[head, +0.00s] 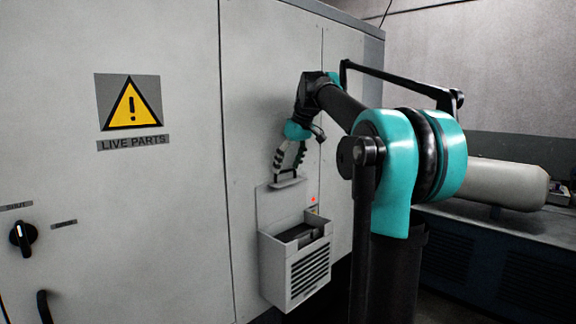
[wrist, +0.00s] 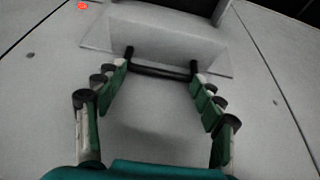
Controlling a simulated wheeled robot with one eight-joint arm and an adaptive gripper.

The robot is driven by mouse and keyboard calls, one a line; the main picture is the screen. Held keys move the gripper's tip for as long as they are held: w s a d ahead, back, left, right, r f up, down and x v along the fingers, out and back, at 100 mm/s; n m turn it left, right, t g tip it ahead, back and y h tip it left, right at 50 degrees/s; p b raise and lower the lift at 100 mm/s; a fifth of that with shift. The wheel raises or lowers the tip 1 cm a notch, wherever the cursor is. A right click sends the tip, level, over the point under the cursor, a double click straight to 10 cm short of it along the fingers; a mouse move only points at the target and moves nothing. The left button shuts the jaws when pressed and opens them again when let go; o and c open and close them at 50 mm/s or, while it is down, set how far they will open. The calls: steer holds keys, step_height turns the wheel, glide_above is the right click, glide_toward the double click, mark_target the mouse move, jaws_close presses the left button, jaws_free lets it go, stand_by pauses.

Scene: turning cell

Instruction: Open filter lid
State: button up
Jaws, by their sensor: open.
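The filter box (head: 296,276) is a pale grey, slatted box on the cabinet front, with its dark top opening (head: 303,233) uncovered. Its grey lid (head: 277,206) stands raised behind the opening, close to the cabinet face; it also shows in the wrist view (wrist: 185,45). A black bar handle (wrist: 163,72) runs along the lid near its free edge. My gripper (head: 285,171) is open just above the handle. In the wrist view, its fingertips (wrist: 160,75) are spread near the two ends of the bar, not closed on it. Whether they touch it I cannot tell.
A red light (head: 313,200) glows on the cabinet right of the lid. The large cabinet (head: 180,220) carries a warning sign (head: 130,103) and a black rotary switch (head: 23,234) at left.

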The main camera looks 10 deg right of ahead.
steer(key=shift+s, duration=0.1)
jaws_close()
steer(key=shift+d, duration=0.15)
stand_by(0.3)
